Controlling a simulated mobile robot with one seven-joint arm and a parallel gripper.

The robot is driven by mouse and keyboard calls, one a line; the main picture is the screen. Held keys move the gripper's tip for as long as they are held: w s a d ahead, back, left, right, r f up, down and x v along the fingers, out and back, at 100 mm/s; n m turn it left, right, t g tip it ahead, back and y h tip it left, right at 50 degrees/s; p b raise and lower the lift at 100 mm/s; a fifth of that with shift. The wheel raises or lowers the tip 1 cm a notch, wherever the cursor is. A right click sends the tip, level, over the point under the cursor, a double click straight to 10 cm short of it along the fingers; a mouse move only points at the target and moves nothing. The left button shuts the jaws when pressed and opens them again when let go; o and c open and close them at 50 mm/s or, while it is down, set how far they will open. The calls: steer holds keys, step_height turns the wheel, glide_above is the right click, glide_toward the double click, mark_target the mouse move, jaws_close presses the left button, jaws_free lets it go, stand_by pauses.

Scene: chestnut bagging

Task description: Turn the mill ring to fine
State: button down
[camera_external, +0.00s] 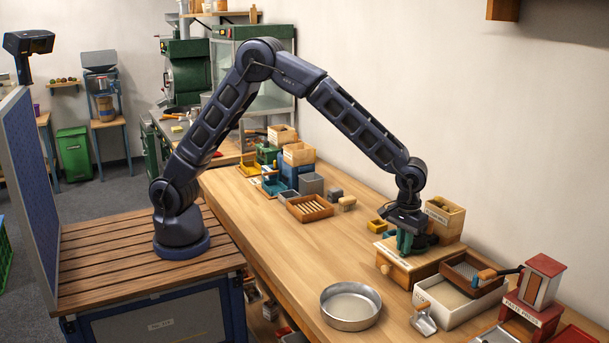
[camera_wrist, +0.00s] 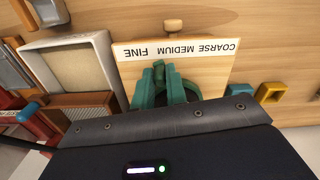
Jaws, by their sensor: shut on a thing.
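The mill is a wooden box (camera_wrist: 205,75) with a small knob on its front; it also shows in the external view (camera_external: 398,268), on the bench at right. Its white label strip (camera_wrist: 178,49) reads COARSE, MEDIUM and FINE, upside down in the wrist view, with FINE at the left. A dark green ring (camera_wrist: 189,90) sits on top, partly hidden by my wrist. My gripper (camera_wrist: 160,88) points down over the mill, its green fingers shut on the ring. The gripped part lies near MEDIUM, toward the FINE side; the exact setting is hard to read.
A white tray (camera_external: 431,294) with a brown sieve (camera_external: 475,279) stands close to the mill's right. A red-roofed press (camera_external: 541,282) is beyond.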

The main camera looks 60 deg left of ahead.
steer(key=shift+w+d+n, duration=0.25)
steer(key=shift+d+n, duration=0.35)
steer(key=shift+n, duration=0.4)
steer(key=c, duration=1.4)
jaws_free()
step_height(320, 180, up, 11)
